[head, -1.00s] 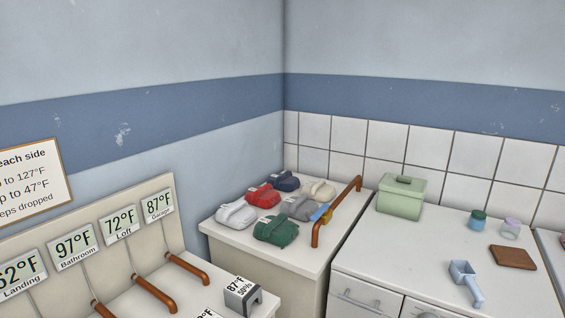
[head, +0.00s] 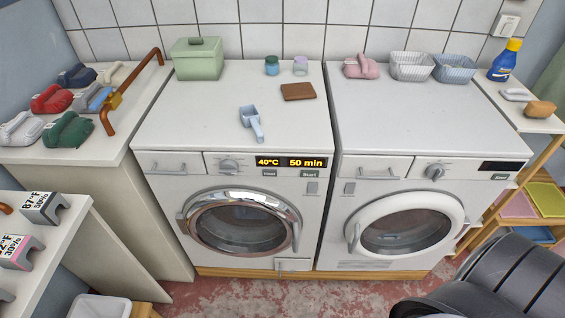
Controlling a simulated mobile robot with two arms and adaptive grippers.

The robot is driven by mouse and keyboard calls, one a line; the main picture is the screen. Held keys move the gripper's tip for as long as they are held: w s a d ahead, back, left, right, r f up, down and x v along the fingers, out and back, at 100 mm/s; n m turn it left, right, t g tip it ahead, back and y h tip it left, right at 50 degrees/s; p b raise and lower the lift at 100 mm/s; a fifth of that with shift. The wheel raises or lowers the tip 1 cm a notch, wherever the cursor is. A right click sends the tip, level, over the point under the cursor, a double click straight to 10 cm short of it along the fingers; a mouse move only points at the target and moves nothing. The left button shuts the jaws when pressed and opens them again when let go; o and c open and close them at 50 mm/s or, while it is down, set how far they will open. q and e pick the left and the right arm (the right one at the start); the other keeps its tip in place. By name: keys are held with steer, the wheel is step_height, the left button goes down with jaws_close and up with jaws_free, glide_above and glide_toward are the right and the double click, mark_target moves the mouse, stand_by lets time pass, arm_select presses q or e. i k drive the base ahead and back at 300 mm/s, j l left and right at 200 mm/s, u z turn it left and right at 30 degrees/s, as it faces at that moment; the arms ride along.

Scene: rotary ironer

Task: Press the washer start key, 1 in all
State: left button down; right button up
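The washer (head: 232,185) is the left of two white front-loading machines, with a chrome-ringed round door that is shut. Its lit display (head: 292,162) reads 40°C and 50 min in yellow. The start key (head: 309,174), a small grey key marked Start, sits just below the right part of the display. A similar key (head: 269,173) with a label too small to read surely sits to its left. Nothing covers the start key. Neither of my grippers is in view.
A second machine (head: 400,180) with a dark display stands at the right. A blue scoop (head: 251,122), brown block (head: 298,91) and green box (head: 197,58) lie on the washer top. A counter (head: 100,145) holds several coloured irons-like items at the left. Red floor (head: 300,292) shows in front.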

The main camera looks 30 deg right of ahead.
mark_target(304, 173)
steer(key=k+l, duration=0.1)
steer(key=l, duration=0.45)
steer(key=k+l, duration=0.1)
steer(key=l, duration=0.5)
steer(key=k+l, duration=0.1)
steer(key=l, duration=0.45)
